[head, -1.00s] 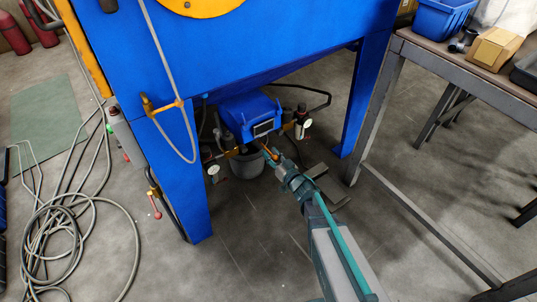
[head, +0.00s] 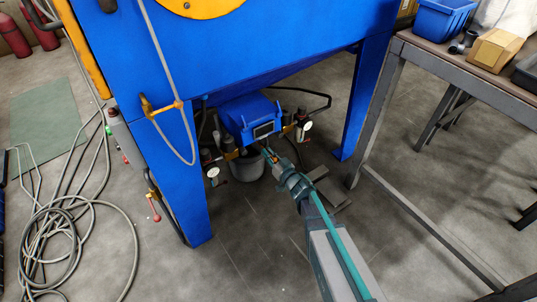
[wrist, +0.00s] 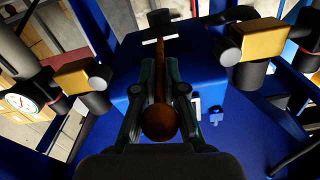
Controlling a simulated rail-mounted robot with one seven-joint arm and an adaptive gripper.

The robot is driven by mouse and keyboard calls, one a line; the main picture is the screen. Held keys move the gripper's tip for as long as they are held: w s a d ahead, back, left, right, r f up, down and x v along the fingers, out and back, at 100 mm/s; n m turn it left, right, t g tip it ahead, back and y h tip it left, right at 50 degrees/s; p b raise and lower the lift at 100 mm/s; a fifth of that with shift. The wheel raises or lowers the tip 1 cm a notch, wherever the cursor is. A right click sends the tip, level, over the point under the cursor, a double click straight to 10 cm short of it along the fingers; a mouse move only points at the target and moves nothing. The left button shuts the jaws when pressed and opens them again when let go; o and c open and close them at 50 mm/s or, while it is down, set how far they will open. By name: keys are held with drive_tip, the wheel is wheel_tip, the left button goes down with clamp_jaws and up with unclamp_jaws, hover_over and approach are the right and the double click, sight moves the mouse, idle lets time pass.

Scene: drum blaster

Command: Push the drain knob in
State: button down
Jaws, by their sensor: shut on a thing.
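The drain knob is a brown-orange ball (wrist: 158,122) on a thin rod (wrist: 158,65), seen in the wrist view. The rod runs up the picture along the blue housing. My gripper (wrist: 159,88) has its teal fingers on both sides of the rod and ball and is shut on the knob. In the head view my gripper (head: 270,156) is just in front of the small blue drain housing (head: 250,118) under the big blue cabinet. The knob is small and mostly hidden by the fingers there.
A grey bucket (head: 246,167) stands under the housing. Gauges and valves (head: 302,125) sit on both sides of it; one gauge (wrist: 22,104) shows in the wrist view. Blue cabinet legs (head: 183,185) flank the space. A workbench (head: 440,58) stands at right, and a hose (head: 70,215) lies on the floor at left.

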sight(261, 145)
drive_tip(key=p+x, duration=0.4)
drive_tip(key=x, duration=0.1)
drive_tip(key=shift+w+r, duration=0.1)
drive_tip(key=shift+w+a, duration=0.1)
drive_tip(key=c, duration=1.3)
unclamp_jaws()
drive_tip(key=shift+o, duration=0.3)
